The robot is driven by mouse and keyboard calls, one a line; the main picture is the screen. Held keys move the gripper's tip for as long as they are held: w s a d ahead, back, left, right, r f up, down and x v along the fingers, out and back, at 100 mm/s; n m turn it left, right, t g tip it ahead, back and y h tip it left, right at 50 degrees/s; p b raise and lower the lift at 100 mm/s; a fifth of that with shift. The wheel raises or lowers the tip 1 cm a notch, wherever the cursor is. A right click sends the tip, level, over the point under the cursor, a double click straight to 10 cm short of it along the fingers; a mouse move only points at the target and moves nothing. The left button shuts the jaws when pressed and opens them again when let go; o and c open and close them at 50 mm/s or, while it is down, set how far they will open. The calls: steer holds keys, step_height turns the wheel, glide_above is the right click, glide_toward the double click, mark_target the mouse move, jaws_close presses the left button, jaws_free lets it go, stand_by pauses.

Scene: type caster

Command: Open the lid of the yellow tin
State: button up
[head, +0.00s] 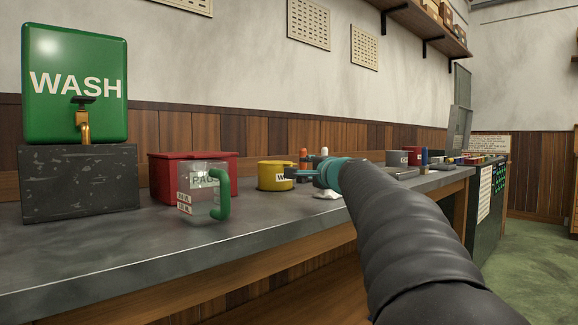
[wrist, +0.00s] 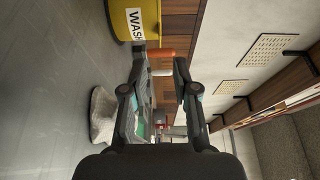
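The yellow tin (head: 268,178) stands upright on the grey workbench, with a white label on its side. Its top looks closed, but the lid's edge is hard to make out. My gripper (head: 306,174) is just right of the tin and covers part of its label. In the wrist view the tin (wrist: 148,20) is at the top edge, cut off by the frame, with its label reading "WASH". There my gripper (wrist: 159,68) has its two fingers apart with nothing held between them. The tin is beyond the fingertips.
A red box (head: 192,172) and a clear container with a green handle (head: 221,194) stand left of the tin. An orange bottle (head: 304,157) and a white bottle (head: 324,152) stand behind my gripper. A white cloth (wrist: 103,115) lies on the workbench (head: 130,250). The bench front is clear.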

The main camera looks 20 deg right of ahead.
steer(key=w+p, duration=0.1)
steer(key=w, duration=0.2)
steer(key=w+p, duration=0.1)
steer(key=w, duration=0.3)
steer(key=w+d, duration=0.1)
steer(key=w, duration=0.2)
steer(key=shift+w+p, duration=0.4)
jaws_close()
